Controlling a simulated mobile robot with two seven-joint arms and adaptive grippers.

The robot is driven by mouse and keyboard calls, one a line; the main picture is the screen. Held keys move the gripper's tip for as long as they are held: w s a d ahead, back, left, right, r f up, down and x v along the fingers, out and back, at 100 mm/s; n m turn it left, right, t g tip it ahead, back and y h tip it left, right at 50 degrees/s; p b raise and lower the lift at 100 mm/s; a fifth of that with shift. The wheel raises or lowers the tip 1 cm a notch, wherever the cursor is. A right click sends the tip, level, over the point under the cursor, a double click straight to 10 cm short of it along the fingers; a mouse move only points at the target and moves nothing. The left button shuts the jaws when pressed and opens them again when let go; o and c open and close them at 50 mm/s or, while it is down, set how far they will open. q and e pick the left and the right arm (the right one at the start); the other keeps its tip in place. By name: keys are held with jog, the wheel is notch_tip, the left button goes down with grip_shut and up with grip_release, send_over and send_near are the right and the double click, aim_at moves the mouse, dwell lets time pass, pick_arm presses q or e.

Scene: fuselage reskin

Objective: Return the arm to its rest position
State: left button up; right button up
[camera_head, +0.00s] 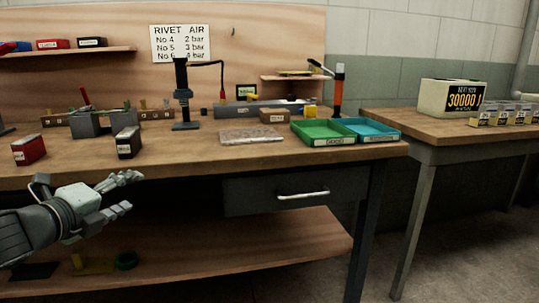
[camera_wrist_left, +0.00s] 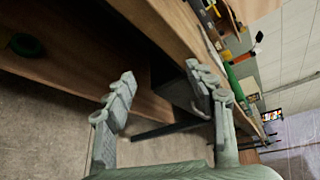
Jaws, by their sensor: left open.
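My left gripper (camera_head: 128,193) comes in from the left in the head view. It is in front of the workbench (camera_head: 200,165), just below the level of its top edge, left of the drawer. Its fingers point right, spread apart, with nothing between them. In the left wrist view the two fingers of the left gripper (camera_wrist_left: 162,95) also stand apart and empty, with the bench edge and floor beyond. My right gripper is in neither view.
The bench's front edge and drawer (camera_head: 297,190) are close to the left gripper. A lower shelf (camera_head: 230,250) lies beneath. A red box (camera_head: 28,149), a black box (camera_head: 128,142), a green tray (camera_head: 325,142) and a blue tray (camera_head: 375,137) stand on top. A second table (camera_head: 450,130) stands right.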

pick_arm(q)
jog(key=s+d+f+n+g+y+p, duration=0.15)
jog(key=s+f+n, duration=0.25)
jog(key=f+n, duration=0.55)
jog(key=s+f+n+g+y, duration=0.2)
jog(key=s+f+n+g, duration=0.15)
jog(key=f, duration=1.05)
jog(key=s+d+f+n+g+p, duration=0.1)
jog(key=s+f+n+g, duration=0.6)
jog(key=s+f, duration=1.1)
jog(key=s+d+n, duration=0.1)
jog(key=s+n, duration=0.2)
jog(key=s, duration=0.1)
jog(key=shift+f+p, duration=0.3)
jog(key=shift+p, duration=0.05)
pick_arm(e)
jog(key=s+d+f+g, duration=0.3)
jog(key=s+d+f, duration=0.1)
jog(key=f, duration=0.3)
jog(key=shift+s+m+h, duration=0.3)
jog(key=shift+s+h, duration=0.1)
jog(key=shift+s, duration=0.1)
pick_arm(q)
jog(key=shift+y, duration=0.25)
jog(key=shift+c, duration=0.3)
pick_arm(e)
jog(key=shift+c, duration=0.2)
